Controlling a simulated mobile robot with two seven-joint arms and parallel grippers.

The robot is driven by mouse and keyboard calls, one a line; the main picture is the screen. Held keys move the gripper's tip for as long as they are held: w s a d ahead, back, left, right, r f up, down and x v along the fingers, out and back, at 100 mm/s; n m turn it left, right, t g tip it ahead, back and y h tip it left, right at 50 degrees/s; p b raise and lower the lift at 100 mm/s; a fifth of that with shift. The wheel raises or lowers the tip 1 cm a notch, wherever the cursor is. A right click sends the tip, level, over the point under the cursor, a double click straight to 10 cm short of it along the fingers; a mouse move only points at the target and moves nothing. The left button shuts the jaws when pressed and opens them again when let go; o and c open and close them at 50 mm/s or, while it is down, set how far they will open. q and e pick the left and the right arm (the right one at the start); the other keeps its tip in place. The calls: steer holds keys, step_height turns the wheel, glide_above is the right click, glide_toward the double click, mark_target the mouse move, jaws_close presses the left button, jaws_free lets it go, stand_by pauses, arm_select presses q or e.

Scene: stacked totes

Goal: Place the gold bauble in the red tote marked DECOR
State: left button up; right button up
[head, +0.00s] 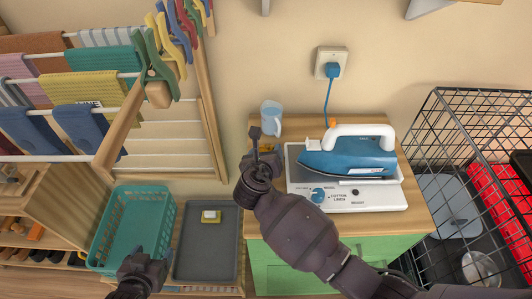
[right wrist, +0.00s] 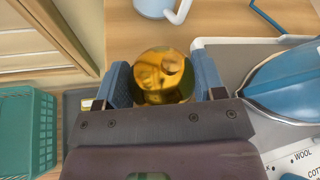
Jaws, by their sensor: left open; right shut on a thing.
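The gold bauble (right wrist: 164,76) is a shiny round ball between the blue pads of my right gripper (right wrist: 166,88), which is shut on it. My left gripper (head: 145,265) is open and low, near the teal basket. A red ribbed thing (head: 490,195) shows behind the wire mesh at the right. I cannot tell whether it is the red tote, and no DECOR mark is readable.
A blue iron (head: 345,158) rests on a white control panel on the counter (head: 410,140). A blue mug (head: 271,116) stands behind my right gripper. A black wire cage (head: 450,120) is at right. A teal basket (head: 130,225), a grey tray (head: 205,245) and a drying rack (head: 205,110) are at left.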

steer(key=shift+f, duration=0.15)
steer(key=o, duration=0.9)
